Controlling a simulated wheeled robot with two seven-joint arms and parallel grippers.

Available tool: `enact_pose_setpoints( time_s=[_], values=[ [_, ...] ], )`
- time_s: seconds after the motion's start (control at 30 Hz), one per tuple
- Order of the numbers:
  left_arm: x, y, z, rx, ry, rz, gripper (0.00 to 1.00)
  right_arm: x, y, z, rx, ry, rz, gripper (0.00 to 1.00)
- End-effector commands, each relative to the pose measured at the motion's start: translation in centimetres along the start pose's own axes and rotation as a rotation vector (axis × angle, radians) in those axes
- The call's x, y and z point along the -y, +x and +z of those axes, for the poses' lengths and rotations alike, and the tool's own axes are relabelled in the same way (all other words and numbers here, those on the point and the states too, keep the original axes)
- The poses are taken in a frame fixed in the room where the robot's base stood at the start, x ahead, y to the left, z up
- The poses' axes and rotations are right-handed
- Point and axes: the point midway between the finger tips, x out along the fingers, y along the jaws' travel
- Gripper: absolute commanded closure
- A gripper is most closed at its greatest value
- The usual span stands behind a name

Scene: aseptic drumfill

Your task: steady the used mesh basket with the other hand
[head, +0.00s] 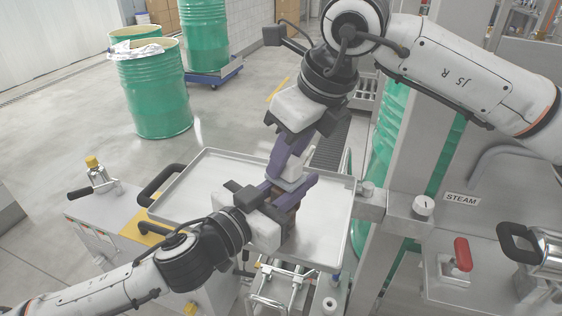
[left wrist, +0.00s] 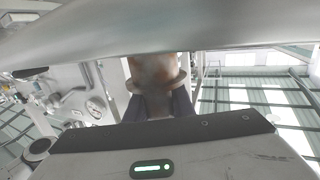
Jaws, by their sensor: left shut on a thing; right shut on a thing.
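The used mesh basket (left wrist: 155,75) shows in the left wrist view as a brown-stained round body with a flange, between two purple fingers. In the head view only a small brown part (head: 287,221) shows, over the tray, and the grippers hide the rest. My left gripper (head: 290,193) comes in from the lower left and is shut on the basket. My right gripper (head: 284,168) reaches down from above, its purple fingers shut at the same spot, close to the left fingers. Its exact contact with the basket is hidden.
A metal tray (head: 215,175) with a raised rim lies under both grippers, its left part bare. A steel post and a STEAM panel (head: 462,199) stand to the right. A red-handled valve (head: 461,253) is at lower right. Green drums (head: 155,95) stand on the floor behind.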

Motion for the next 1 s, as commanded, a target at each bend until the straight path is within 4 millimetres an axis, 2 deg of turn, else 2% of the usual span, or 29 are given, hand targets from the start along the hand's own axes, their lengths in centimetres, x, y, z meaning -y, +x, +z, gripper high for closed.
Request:
enact_pose_setpoints(
  time_s=[0.03, 0.13, 0.7, 1.0],
  values=[
    [0.0, -0.1, 0.9, 0.016, -0.005, -0.001, 1.0, 0.5, 0.1, 0.2, -0.001, 0.002, 0.0, 1.0],
    [0.0, -0.1, 0.9, 0.016, -0.005, -0.001, 1.0, 1.3, 0.4, 0.3, -0.002, 0.003, 0.0, 1.0],
    [0.0, 0.0, 0.9, 0.016, -0.006, -0.002, 1.0, -3.7, -0.7, -1.4, -0.002, -0.003, 0.002, 1.0],
    [0.0, -0.1, 0.8, 0.016, -0.005, -0.001, 1.0, -0.8, -0.1, -0.4, -0.002, 0.002, 0.001, 1.0]
  ],
)
